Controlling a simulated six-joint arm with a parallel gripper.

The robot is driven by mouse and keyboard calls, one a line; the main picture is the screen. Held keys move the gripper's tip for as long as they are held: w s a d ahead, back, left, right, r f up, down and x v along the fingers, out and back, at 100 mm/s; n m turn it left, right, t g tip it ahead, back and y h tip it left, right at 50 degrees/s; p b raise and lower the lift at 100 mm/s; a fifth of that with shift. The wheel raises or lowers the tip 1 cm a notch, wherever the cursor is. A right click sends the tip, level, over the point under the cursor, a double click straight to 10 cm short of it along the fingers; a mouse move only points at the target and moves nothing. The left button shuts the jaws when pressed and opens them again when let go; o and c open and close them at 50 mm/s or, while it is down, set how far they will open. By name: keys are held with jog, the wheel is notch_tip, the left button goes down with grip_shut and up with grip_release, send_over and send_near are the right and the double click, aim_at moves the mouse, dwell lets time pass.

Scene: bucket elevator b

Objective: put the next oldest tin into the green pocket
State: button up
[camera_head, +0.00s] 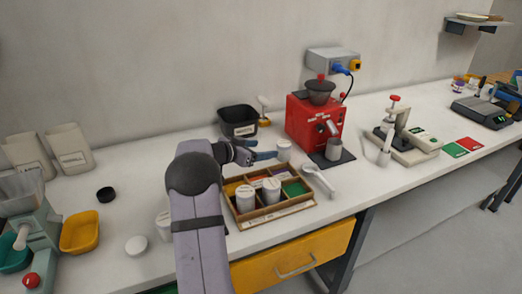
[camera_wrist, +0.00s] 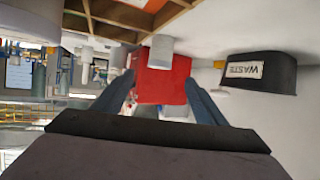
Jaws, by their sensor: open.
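My gripper (camera_head: 268,156) is open and empty, low over the bench behind the wooden tray. A white tin (camera_head: 284,150) stands upright on the bench just beyond my fingertips. In the wrist view, which looks upside down, this tin (camera_wrist: 161,50) lies ahead, between the lines of my open fingers (camera_wrist: 159,82). The tray (camera_head: 274,211) has coloured pockets. Its green pocket (camera_head: 294,188), at the right, looks empty. Two white tins (camera_head: 245,198) (camera_head: 271,190) stand in front pockets. Another white tin (camera_head: 163,226) is partly hidden by my arm. Date markings are too small to read.
A black waste bin (camera_head: 238,121) stands behind my gripper. A red grinder (camera_head: 304,124) with a metal cup is to the right. A white scoop (camera_head: 320,181) lies right of the tray. A yellow bowl (camera_head: 80,232) and lids are at left.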

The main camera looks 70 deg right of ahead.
dwell(0.3)
jog(key=s+d+r+m+g, duration=0.1)
jog(key=s+d+r+g, duration=0.15)
jog(key=s, duration=0.85)
jog(key=s+d+r+g, duration=0.1)
jog(key=s+d+r, duration=0.3)
jog(key=s, duration=0.6)
jog(key=n+t, duration=0.9)
jog(key=t, duration=0.1)
send_over(283, 147)
jog(key=s+a, duration=0.1)
jog(key=s, duration=0.1)
notch_tip(283, 147, down, 5)
jog(key=a+f, duration=0.1)
jog(key=w+a+f+y, duration=0.1)
jog(key=f, duration=0.1)
jog(key=shift+m+t+y, duration=0.3)
jog(key=shift+t, duration=0.05)
jog(key=shift+w+m+p, duration=0.1)
jog(key=shift+m+p, duration=0.2)
jog(key=shift+m, duration=0.1)
jog(key=shift+f, duration=0.1)
